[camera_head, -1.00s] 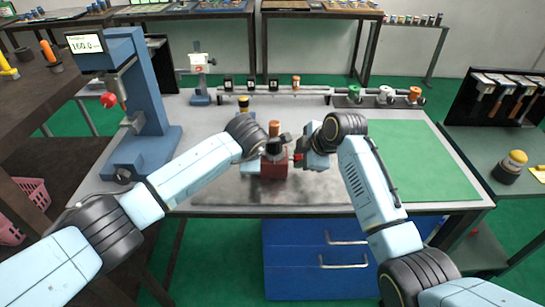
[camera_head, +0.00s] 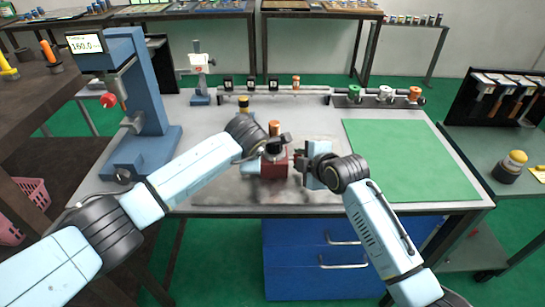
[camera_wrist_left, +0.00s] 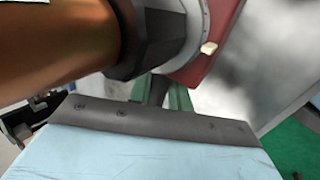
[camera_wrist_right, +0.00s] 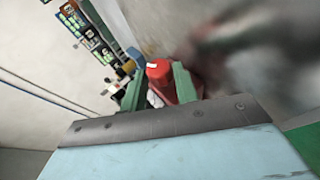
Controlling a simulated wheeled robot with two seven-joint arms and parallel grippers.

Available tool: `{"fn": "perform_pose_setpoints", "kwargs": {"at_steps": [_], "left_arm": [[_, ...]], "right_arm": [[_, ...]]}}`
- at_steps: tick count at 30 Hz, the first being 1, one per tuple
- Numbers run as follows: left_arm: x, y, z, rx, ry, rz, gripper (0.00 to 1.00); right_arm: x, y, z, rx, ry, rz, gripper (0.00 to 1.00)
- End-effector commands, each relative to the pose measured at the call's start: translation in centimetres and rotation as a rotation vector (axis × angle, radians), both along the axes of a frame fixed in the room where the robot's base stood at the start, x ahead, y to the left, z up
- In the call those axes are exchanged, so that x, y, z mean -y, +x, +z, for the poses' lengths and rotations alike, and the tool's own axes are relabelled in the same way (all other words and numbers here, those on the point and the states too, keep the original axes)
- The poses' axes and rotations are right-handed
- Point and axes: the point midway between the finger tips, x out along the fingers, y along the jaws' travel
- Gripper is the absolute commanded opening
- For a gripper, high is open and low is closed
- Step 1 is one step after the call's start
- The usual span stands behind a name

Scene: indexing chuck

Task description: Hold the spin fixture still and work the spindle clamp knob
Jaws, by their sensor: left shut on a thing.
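The spin fixture is a red block (camera_head: 273,167) on the bench, with a dark round chuck (camera_head: 274,149) and an upright copper-orange cylinder (camera_head: 275,128) on top. My left gripper (camera_wrist_left: 160,94) is shut on a dark bar that sticks out from the chuck; the head view mostly hides its fingertips. My right gripper (camera_head: 299,161) is at the fixture's right side, pointing left. In the right wrist view, its green fingers are apart, with the red clamp knob (camera_wrist_right: 158,71) showing between and just beyond their tips. Contact with the knob cannot be told.
A blue press (camera_head: 146,100) with a display stands at the bench's left. A rail (camera_head: 315,91) with several small parts runs along the back. A green mat (camera_head: 400,160) lies clear on the right. Blue drawers (camera_head: 310,255) are below the bench.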

Motion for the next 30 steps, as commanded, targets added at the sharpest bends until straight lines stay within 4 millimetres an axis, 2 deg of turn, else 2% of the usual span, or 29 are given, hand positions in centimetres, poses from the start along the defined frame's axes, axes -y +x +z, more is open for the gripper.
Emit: {"fn": "perform_pose_setpoints", "kwargs": {"at_steps": [1, 5, 17, 30], "left_arm": [[-0.11, -0.28, -0.56, -0.012, 0.004, 0.001, 0.0], [-0.11, -0.28, -0.56, -0.012, 0.004, 0.001, 0.0], [-0.11, -0.28, -0.56, -0.012, 0.004, 0.001, 0.0], [-0.11, -0.27, -0.55, -0.012, 0.004, 0.001, 0.0]], "right_arm": [[0.03, 0.03, 0.0, 0.0, -0.001, -0.001, 0.37], [0.01, 0.02, -0.02, -0.001, 0.0, 0.0, 0.52], [-0.05, 0.09, 0.09, -0.032, 0.0, 0.0, 0.52], [-0.08, 0.66, 0.66, -0.36, 0.001, 0.001, 0.52]]}}
